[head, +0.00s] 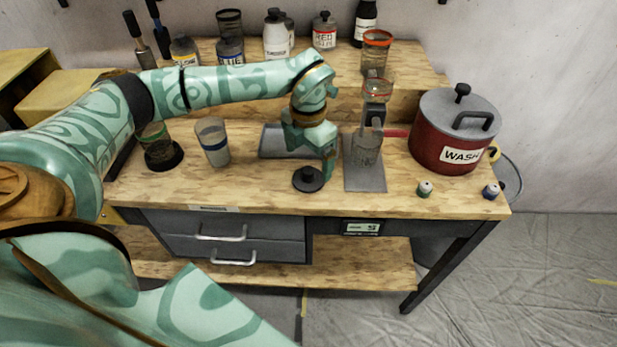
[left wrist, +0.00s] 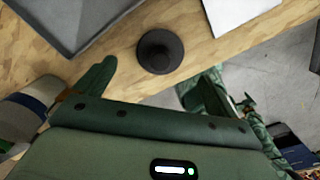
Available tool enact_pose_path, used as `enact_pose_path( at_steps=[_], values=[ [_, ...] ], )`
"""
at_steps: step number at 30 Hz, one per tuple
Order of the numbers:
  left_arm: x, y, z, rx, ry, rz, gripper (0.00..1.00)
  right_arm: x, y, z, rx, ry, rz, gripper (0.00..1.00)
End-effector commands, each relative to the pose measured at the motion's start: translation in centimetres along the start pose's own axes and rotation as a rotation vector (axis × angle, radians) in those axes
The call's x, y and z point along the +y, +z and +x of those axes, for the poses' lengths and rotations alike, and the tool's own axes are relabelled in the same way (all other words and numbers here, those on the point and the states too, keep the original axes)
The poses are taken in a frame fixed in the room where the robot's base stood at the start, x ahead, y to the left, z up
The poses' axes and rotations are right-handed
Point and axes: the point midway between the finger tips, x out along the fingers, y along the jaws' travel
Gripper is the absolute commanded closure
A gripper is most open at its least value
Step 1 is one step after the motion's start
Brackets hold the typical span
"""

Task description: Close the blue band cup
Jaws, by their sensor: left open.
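The blue band cup (head: 214,148) is a clear, open-topped cup with a blue band near its rim, upright on the bench left of my left gripper. It shows partly at the left edge of the left wrist view (left wrist: 22,112). A round black lid with a knob (head: 308,180) lies on the bench near the front edge; the left wrist view shows it whole (left wrist: 160,51). My left gripper (head: 318,163) is open and empty, above and just behind the lid. In the left wrist view its fingers (left wrist: 145,88) are spread below the lid, apart from it. I cannot make out my right gripper.
A green-banded cup (head: 153,141) stands left of the blue one. A grey tray (head: 272,142) lies behind the gripper. Right are a clear beaker on a grey plate (head: 365,178), a red wash pot (head: 438,143) and two small capped items. Bottles line the raised back shelf.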

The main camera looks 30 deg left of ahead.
Motion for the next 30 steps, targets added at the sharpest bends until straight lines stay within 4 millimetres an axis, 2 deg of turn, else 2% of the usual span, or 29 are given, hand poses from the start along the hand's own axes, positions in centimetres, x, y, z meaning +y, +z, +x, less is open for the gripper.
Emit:
enact_pose_path(
  at_steps=[10,23,26,28,29,30],
  values=[
    [-0.1,0.0,4.7,0.004,-0.002,0.0,0.04,0.0,0.4,1.1,-0.007,-0.001,0.0,0.19],
    [0.0,0.1,5.2,0.001,0.0,0.0,0.04,0.0,0.4,1.2,-0.007,-0.001,0.0,0.19],
    [0.0,0.1,5.2,0.001,0.0,0.0,0.27,0.0,0.4,1.2,-0.007,-0.001,0.0,0.19],
    [0.0,0.1,5.2,0.001,0.0,0.0,0.46,0.0,0.4,1.2,-0.007,-0.001,0.0,0.19],
    [0.0,0.1,5.2,0.001,0.0,0.0,0.53,0.0,0.4,1.2,-0.007,-0.001,0.0,0.19],
    [0.0,0.1,5.2,0.001,0.0,0.0,0.53,0.0,0.4,1.2,-0.007,-0.001,0.0,0.19]
  ],
)
